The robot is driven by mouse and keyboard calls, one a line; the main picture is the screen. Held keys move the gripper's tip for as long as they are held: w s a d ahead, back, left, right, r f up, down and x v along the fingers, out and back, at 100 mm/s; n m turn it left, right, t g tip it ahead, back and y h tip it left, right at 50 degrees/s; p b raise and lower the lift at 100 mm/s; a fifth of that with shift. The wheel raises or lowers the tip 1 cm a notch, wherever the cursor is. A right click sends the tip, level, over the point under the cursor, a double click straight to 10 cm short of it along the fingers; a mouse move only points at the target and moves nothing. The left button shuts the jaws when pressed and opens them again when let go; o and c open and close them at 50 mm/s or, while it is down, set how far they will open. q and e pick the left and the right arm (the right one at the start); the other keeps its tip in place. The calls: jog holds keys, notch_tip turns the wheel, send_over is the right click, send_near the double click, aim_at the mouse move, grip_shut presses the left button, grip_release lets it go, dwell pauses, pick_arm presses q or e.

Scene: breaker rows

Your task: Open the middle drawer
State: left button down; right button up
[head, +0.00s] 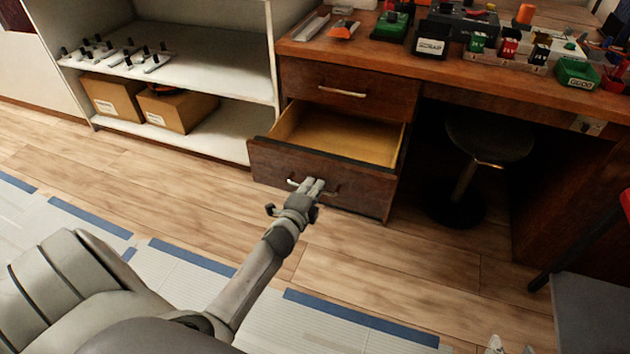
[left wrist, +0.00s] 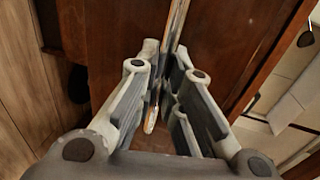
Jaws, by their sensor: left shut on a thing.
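The middle drawer (head: 275,165) of the wooden desk is pulled out, and its pale interior shows empty where I can see it. My left gripper (head: 314,185) is at its front, shut on the metal drawer handle (head: 293,183). In the left wrist view the handle (left wrist: 151,118) runs between the fingers of my left gripper (left wrist: 168,85), against the dark brown drawer front (left wrist: 105,40). Pale tips at the bottom edge of the head view look like my right gripper (head: 496,345), mostly cut off.
The top drawer (head: 350,88) is closed above. A round stool (head: 490,140) stands under the desk to the right. A white shelf (head: 215,70) with two cardboard boxes (head: 180,110) is on the left. Wooden floor (head: 400,255) in front is clear.

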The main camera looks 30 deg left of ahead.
pick_arm(q)
jog(key=shift+v, duration=0.9)
pick_arm(e)
jog(key=shift+s+d+f+g, duration=0.2)
jog(key=shift+s+f+g, duration=0.1)
jog(key=shift+s, duration=0.25)
jog(key=shift+s+d+f+g, duration=0.2)
jog(key=shift+s+f, duration=0.1)
jog(key=shift+s, duration=0.25)
pick_arm(q)
jog(key=shift+f, duration=0.25)
jog(key=c, duration=1.5)
grip_release()
jog(key=shift+c, duration=0.2)
jog(key=v, duration=1.2)
